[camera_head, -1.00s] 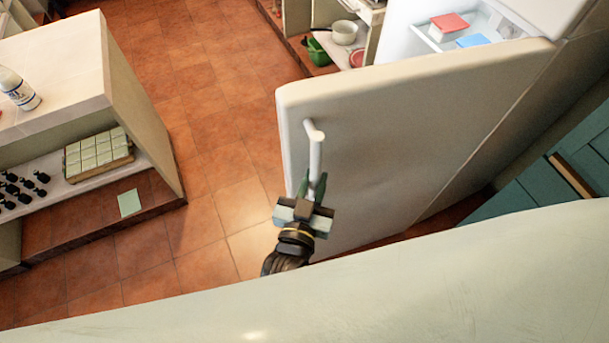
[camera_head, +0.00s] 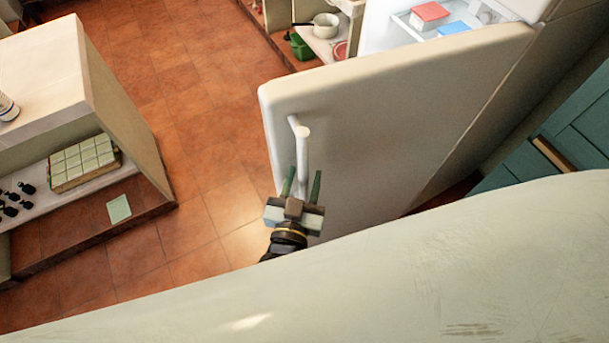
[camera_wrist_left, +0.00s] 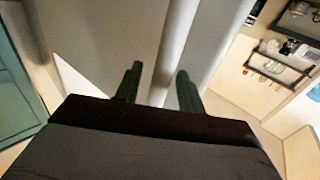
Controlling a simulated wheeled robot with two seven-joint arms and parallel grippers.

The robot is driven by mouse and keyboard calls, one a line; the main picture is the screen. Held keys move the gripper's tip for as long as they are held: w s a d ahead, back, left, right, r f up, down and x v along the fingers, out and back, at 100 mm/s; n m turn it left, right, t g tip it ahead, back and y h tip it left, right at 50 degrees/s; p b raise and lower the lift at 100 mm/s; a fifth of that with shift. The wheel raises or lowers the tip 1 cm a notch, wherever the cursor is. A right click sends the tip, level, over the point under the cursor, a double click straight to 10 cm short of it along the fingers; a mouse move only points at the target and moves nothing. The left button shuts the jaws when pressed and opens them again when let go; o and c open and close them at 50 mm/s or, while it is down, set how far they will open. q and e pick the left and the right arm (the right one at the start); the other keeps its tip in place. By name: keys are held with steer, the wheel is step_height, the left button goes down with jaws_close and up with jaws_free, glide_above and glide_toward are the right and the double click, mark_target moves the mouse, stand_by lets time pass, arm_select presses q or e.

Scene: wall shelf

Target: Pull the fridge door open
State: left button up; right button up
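The white fridge door (camera_head: 400,110) stands wide open, with its outer face toward me in the head view. Its upright bar handle (camera_head: 303,155) is near the door's free edge; it also shows in the left wrist view (camera_wrist_left: 182,45). My left gripper (camera_head: 302,183) is at the lower part of the handle, its green fingers spread on either side of the bar with gaps. In the left wrist view the fingers (camera_wrist_left: 158,87) are also apart, with the bar between or just beyond them. My right gripper is not in view.
The fridge interior shows a red box (camera_head: 429,13) and a blue box (camera_head: 453,28) on a shelf. A counter unit (camera_head: 60,70) stands at left, with tiled floor (camera_head: 190,130) free between it and the door. A large pale surface (camera_head: 400,270) fills the foreground.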

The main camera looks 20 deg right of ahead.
arm_select(q)
steer(key=v, duration=1.2)
steer(key=shift+s+a+b, duration=0.15)
steer(key=shift+s+b, duration=0.25)
